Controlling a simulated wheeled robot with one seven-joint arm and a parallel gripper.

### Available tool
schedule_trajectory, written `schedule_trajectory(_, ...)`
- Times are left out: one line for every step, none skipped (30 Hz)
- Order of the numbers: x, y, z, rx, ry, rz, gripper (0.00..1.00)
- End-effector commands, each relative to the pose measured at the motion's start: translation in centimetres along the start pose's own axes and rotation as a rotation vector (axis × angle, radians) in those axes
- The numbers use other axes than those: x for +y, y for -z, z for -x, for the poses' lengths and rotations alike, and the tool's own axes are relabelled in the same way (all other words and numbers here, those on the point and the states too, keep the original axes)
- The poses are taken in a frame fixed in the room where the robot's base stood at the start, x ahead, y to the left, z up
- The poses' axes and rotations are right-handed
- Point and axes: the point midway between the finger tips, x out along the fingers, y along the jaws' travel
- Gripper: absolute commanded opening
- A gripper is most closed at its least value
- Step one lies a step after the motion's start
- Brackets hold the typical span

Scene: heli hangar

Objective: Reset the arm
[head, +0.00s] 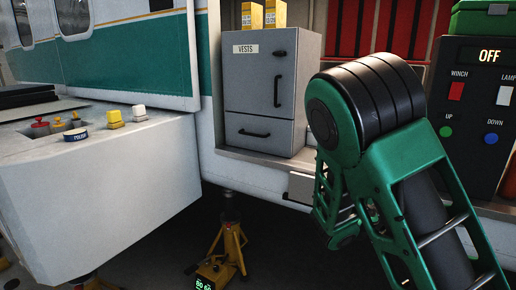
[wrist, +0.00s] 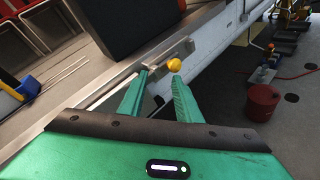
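My green arm (head: 385,160) rises from the lower right of the head view, bends at a black ribbed joint, and folds down behind it. My gripper (wrist: 162,76) is outside the head view or hidden behind the arm. In the wrist view its two green fingers stand apart with a gap between them, and nothing shows held. A round yellow knob (wrist: 174,64) appears just beyond the right fingertip; whether they touch I cannot tell.
A grey VESTS cabinet (head: 267,95) stands on a ledge left of my arm. A winch panel (head: 482,115) reading OFF is close on the right. A white counter (head: 95,190) with small items juts out at left. A yellow stand (head: 228,250) is below.

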Motion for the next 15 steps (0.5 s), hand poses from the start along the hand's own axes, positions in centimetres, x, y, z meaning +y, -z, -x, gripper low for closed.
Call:
schedule_trajectory(-1.9, -0.7, -0.8, 0.025, 0.071, -0.084, 0.31)
schedule_trajectory(-3.1, -1.0, -1.1, 0.039, 0.114, -0.134, 0.31)
schedule_trajectory(-4.6, -1.2, -1.4, 0.058, 0.17, -0.199, 0.31)
schedule_trajectory(-5.7, -1.4, -1.6, 0.07, 0.211, -0.248, 0.31)
schedule_trajectory(-6.7, -1.6, -1.7, 0.082, 0.251, -0.297, 0.31)
schedule_trajectory(-8.1, -1.8, -1.7, 0.097, 0.305, -0.361, 0.31)
schedule_trajectory(-9.1, -1.9, -1.7, 0.106, 0.346, -0.408, 0.31)
schedule_trajectory(-10.0, -2.1, -1.7, 0.114, 0.387, -0.456, 0.31)
schedule_trajectory(-11.2, -2.3, -1.5, 0.125, 0.439, -0.518, 0.31)
schedule_trajectory(-12.1, -2.4, -1.3, 0.133, 0.478, -0.564, 0.31)
schedule_trajectory(-12.9, -2.5, -1.1, 0.14, 0.517, -0.61, 0.31)
schedule_trajectory(-14.0, -2.7, -0.7, 0.147, 0.568, -0.67, 0.31)
schedule_trajectory(-14.7, -2.8, -0.4, 0.151, 0.606, -0.714, 0.31)
schedule_trajectory(-15.4, -2.9, 0.0, 0.156, 0.644, -0.758, 0.31)
schedule_trajectory(-16.3, -3.1, 0.5, 0.16, 0.693, -0.815, 0.31)
